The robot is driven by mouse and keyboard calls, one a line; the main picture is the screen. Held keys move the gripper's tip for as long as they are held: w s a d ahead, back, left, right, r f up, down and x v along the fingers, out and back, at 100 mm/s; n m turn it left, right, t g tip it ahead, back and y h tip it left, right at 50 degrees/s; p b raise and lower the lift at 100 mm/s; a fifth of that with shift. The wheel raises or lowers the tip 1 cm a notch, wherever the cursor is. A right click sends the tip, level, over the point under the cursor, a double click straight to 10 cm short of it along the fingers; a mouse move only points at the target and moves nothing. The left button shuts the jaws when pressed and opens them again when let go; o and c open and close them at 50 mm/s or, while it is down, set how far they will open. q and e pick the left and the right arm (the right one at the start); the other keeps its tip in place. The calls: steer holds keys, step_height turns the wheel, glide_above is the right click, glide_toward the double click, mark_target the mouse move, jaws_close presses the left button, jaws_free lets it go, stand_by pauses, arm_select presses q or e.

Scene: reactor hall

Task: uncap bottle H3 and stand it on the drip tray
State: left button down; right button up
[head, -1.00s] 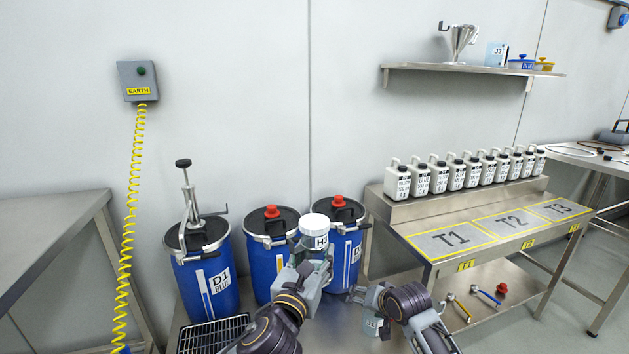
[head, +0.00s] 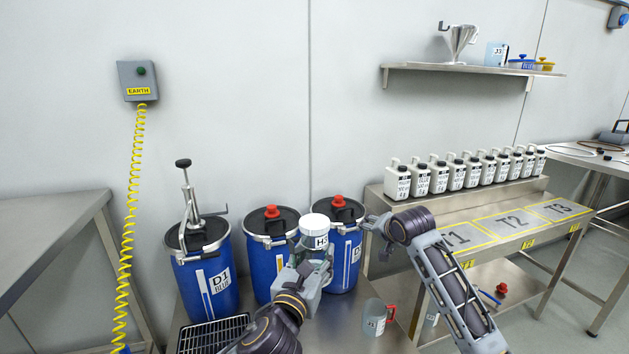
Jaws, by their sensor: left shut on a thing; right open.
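Bottle H3 (head: 319,242) is upright with a broad white cap (head: 315,223) on top. My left gripper (head: 316,267) is shut on the bottle and holds it in front of the blue drums; its fingers partly hide the lower part. My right gripper (head: 373,229) is open and empty, to the right of the bottle and apart from it, at about cap height. The drip tray (head: 243,318), a black wire grid, lies at the lower left, partly hidden by my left arm.
Blue drum D1 (head: 222,289) carries a pump; two drums with red caps (head: 272,211) stand beside it. A grey jug with a red handle (head: 374,320) stands at the front right. White bottles (head: 397,182) line the right bench's ledge, behind the T1 to T3 areas (head: 503,224).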

steer(key=w+a+r+m, duration=0.1)
steer(key=w+r+m, duration=0.1)
steer(key=r, duration=0.8)
steer(key=w+r+m, duration=0.2)
steer(key=r, duration=0.9)
steer(key=s+a+r+g+y, duration=0.15)
steer(key=s+a, duration=0.25)
steer(key=a, duration=0.4)
steer(key=s+a+r+g, duration=0.1)
steer(key=s+a+g, duration=0.1)
steer(key=s+a, duration=0.35)
steer(key=s+a+g+h, duration=0.1)
steer(key=s, duration=0.2)
steer(key=s+a+m+g, duration=0.1)
steer(key=s+a+g, duration=0.1)
steer(key=s, duration=0.2)
steer(key=s+a+r+m+g+h, duration=0.1)
steer(key=s+a+g, duration=0.1)
steer(key=s, duration=0.1)
steer(key=shift+s+g+h, duration=0.25)
steer(key=shift+s+h, duration=0.1)
steer(key=shift+s, duration=0.05)
steer(key=shift+s+d+r+m+g+h, duration=0.15)
steer(key=shift+s+d+r+m+g, duration=0.1)
steer(key=shift+s, duration=0.25)
steer(key=shift+s+d+r+m+g+h, duration=0.15)
steer(key=shift+s+m+g, duration=0.1)
steer(key=shift+s, duration=0.2)
steer(key=shift+f, duration=0.1)
